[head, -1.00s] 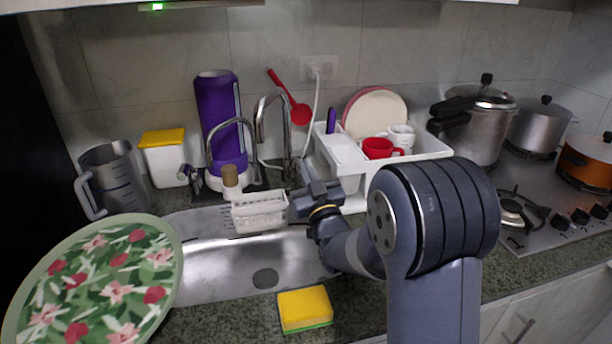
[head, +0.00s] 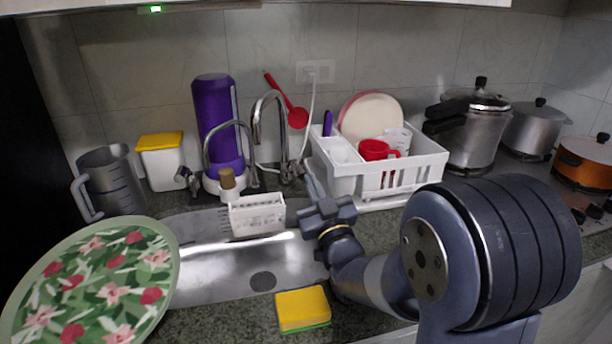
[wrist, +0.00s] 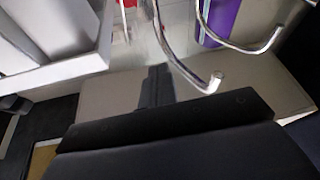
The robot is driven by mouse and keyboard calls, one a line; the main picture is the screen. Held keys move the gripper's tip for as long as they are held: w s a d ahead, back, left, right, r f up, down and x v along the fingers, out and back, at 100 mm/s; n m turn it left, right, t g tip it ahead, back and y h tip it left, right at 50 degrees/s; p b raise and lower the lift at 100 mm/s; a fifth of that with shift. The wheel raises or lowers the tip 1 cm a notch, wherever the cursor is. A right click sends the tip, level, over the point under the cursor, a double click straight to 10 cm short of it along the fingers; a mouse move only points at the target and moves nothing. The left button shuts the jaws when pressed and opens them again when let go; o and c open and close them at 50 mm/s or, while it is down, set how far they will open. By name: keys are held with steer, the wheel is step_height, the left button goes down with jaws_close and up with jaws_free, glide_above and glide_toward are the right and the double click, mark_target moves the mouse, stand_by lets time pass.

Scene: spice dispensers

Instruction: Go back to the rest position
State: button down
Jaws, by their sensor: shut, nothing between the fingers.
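My gripper (head: 314,186) is shut and empty. In the head view it is above the right part of the sink, in front of the white dish rack (head: 400,185) and right of the white sink caddy (head: 257,216). In the wrist view its shut fingers (wrist: 157,85) point toward the steel faucet (wrist: 213,80). My arm is folded low at the right of the head view, over the counter's front.
A yellow sponge (head: 302,308) lies on the counter just in front of the sink (head: 215,272). A floral round tray (head: 90,285) is at the left. Pots (head: 475,130) stand at the back right.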

steer(key=shift+v, duration=1)
steer(key=shift+r, duration=0.1)
steer(key=w+a+p, duration=0.1)
steer(key=w+a, duration=0.1)
steer(key=w, duration=0.7)
steer(key=shift+w+a, duration=0.2)
steer(key=shift+a, duration=0.05)
